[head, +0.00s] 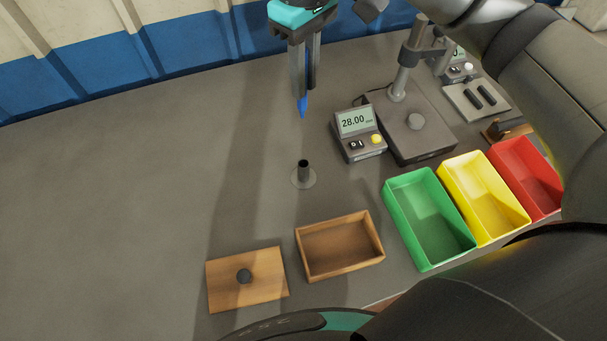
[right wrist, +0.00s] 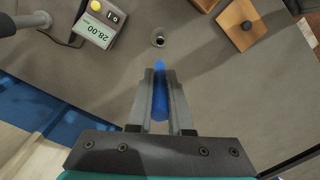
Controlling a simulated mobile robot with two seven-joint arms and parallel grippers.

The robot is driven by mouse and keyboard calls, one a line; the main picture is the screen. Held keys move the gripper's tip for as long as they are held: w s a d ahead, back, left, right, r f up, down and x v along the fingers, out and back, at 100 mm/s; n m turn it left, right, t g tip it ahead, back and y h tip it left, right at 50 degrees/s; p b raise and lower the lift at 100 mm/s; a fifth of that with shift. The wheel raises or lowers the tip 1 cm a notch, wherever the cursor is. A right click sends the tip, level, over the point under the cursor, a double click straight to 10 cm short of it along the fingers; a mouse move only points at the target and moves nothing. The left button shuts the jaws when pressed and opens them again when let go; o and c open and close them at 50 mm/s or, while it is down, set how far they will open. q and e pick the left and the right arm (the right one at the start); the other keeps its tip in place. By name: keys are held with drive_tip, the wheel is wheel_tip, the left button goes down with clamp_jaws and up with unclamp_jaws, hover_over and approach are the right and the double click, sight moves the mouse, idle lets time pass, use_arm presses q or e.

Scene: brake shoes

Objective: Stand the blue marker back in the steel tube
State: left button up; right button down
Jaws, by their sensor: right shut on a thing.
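The blue marker (head: 302,106) is held in my right gripper (head: 306,92), its tip pointing down toward the table. In the right wrist view the marker (right wrist: 160,95) lies between the two fingers of the gripper (right wrist: 160,75), which are shut on it. The steel tube (head: 303,171) stands upright on a round base on the table, its dark mouth open at the top. It also shows in the right wrist view (right wrist: 158,40), ahead of the marker's tip. The marker is above the table and apart from the tube. My left gripper is not in view.
A gauge stand (head: 411,125) and a display box (head: 357,133) reading 28.00 stand right of the tube. Green (head: 428,217), yellow (head: 483,197) and red (head: 524,176) bins are at the right. A wooden tray (head: 339,246) and a wooden board with a knob (head: 246,279) lie in front. The left table is clear.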

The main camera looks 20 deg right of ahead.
drive_tip(key=shift+f+b, duration=1.9)
drive_tip(key=shift+f, duration=7.95)
drive_tip(key=c, duration=0.8)
unclamp_jaws()
drive_tip(key=shift+f, duration=0.15)
drive_tip(key=shift+c, duration=0.2)
